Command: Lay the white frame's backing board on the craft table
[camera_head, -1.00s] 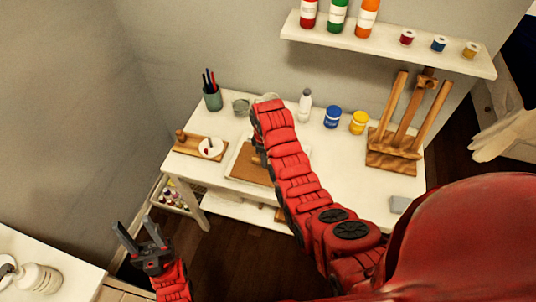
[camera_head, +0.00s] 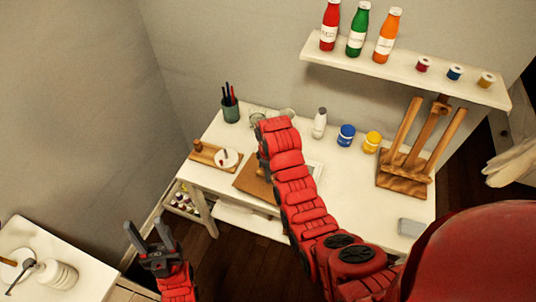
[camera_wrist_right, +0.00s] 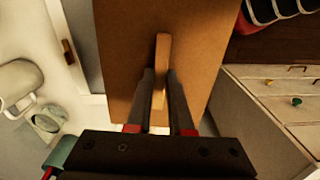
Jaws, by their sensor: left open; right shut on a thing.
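The brown backing board (camera_head: 250,184) is over the front left part of the white craft table (camera_head: 215,185); my right arm covers part of it. The white frame (camera_head: 316,170) lies on the table to its right, mostly behind the arm. In the right wrist view the board (camera_wrist_right: 205,50) fills the middle, with the white frame (camera_wrist_right: 82,45) at its left edge. My right gripper (camera_wrist_right: 160,85) is shut on the wooden tab (camera_wrist_right: 162,50) on the board. I cannot tell whether the board touches the table. My left gripper (camera_head: 152,238) is open and empty, away from the table.
A wooden tray with a white round item (camera_head: 227,158) and a pen cup (camera_head: 231,108) stand at the left. A white bottle (camera_head: 319,122), blue jar (camera_head: 346,135), yellow jar (camera_head: 372,141) and easel (camera_head: 405,165) line the back. A shelf (camera_head: 400,70) hangs above.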

